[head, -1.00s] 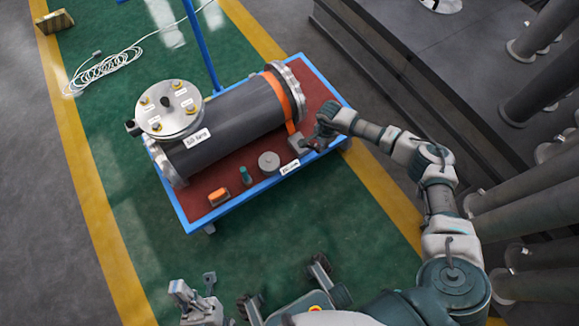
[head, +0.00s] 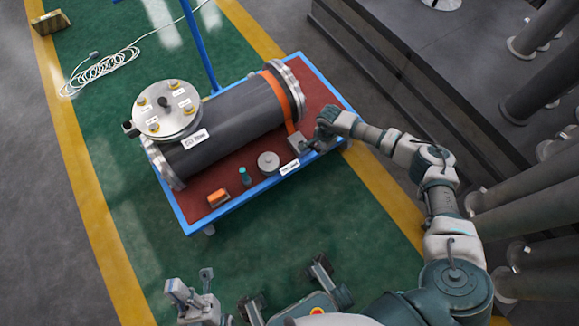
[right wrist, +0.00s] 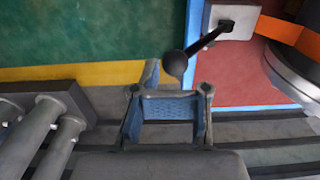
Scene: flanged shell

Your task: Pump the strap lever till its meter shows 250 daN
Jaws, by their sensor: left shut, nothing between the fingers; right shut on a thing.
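The orange strap (head: 279,97) runs over the dark cylindrical shell (head: 230,117) near its right flange. At the strap's lower end a small grey tensioner box (head: 297,144) sits on the red deck; it also shows in the right wrist view (right wrist: 240,20). A black lever with a ball knob (right wrist: 176,64) sticks out from it. No meter reading is legible. My left gripper (head: 194,291) is shut and empty at the bottom, away from the cart.
The blue-edged cart (head: 250,192) carries an orange item (head: 217,197), a green-topped bottle (head: 245,176) and a grey round piece (head: 268,162). A blue post (head: 202,45) stands behind. A dark platform with pipes (head: 540,150) lies right. Green floor in front is clear.

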